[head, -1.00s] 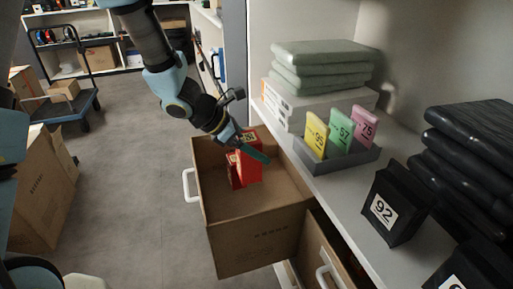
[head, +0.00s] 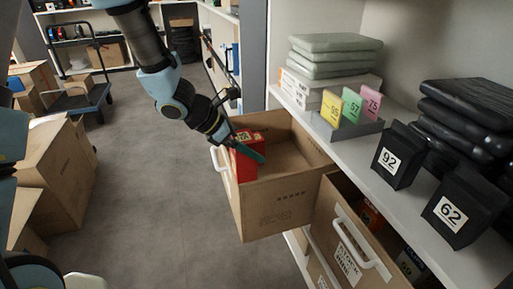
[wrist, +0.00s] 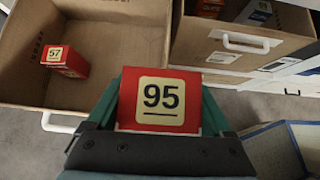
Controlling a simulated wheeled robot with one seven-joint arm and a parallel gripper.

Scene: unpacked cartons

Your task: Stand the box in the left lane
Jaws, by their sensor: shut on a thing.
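My gripper (wrist: 163,92) is shut on a red box (wrist: 160,123) with a cream label reading 95. In the head view the held box (head: 244,167) is at the left side of an open brown carton drawer (head: 275,208), partly hidden by my gripper (head: 247,152). A second red box (wrist: 68,61), labelled 57, lies inside that drawer in the wrist view. On the shelf, a grey tray (head: 352,136) holds upright cards: yellow 95 (head: 331,108), green 57 (head: 352,105) and pink 75 (head: 371,104). Lane divisions cannot be made out.
Black boxes marked 92 (head: 398,158) and 62 (head: 463,211) stand on the shelf right of the tray. Dark folded stacks (head: 462,125) and a pale green stack (head: 335,55) lie behind. A lower drawer (head: 347,238) stands open. Grey floor is clear left of the drawers.

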